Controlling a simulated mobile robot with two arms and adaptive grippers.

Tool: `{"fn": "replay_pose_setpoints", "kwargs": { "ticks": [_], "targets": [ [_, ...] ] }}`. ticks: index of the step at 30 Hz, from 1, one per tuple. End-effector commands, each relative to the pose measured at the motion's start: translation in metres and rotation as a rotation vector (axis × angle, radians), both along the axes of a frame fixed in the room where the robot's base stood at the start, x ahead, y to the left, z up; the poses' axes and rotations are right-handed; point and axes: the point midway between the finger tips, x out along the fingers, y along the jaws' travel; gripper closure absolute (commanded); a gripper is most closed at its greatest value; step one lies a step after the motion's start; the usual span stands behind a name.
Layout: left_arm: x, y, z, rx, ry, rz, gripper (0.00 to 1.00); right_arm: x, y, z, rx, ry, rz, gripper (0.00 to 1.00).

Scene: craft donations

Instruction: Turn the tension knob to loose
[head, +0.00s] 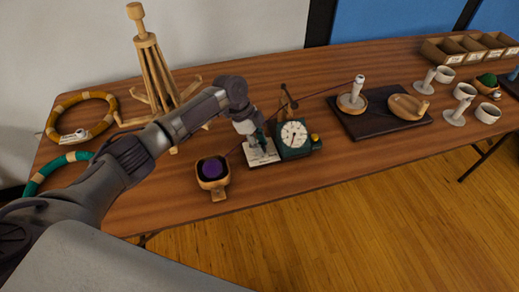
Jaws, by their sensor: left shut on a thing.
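A dark green device with a white round dial (293,134) stands near the table's front edge, with a small yellow knob on its right side. A pale plate (265,158) with dark markings sits against its left side. My left gripper (257,141) points down over this plate and is shut on the tension knob there. The fingers hide most of the knob, so I cannot read its setting. My right gripper is not in view.
A wooden bowl with purple yarn (212,170) stands just left of the plate. A dark thread runs past the device to a spool (352,101) on a black board (372,122). A wooden swift (152,65) and two hoops lie left; cups and a divided tray (470,50) are right.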

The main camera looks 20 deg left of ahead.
Motion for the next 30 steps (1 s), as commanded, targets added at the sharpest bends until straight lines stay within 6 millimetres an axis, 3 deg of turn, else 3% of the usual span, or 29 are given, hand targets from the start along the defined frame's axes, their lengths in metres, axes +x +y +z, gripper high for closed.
{"fn": "replay_pose_setpoints", "kwargs": {
  "ticks": [9,28,29,30],
  "targets": [
    [0.001,0.0,-0.002,0.001,-0.001,-0.16,1.0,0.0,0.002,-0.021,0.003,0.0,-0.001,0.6],
    [0.001,0.0,0.0,0.002,0.0,-0.21,1.0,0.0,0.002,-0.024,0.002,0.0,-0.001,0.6],
    [0.001,0.0,0.0,0.002,0.0,-0.21,0.66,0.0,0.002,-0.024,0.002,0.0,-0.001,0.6],
    [0.001,0.0,0.0,0.002,0.0,-0.21,0.59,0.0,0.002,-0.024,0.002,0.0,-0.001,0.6]
  ]
}}
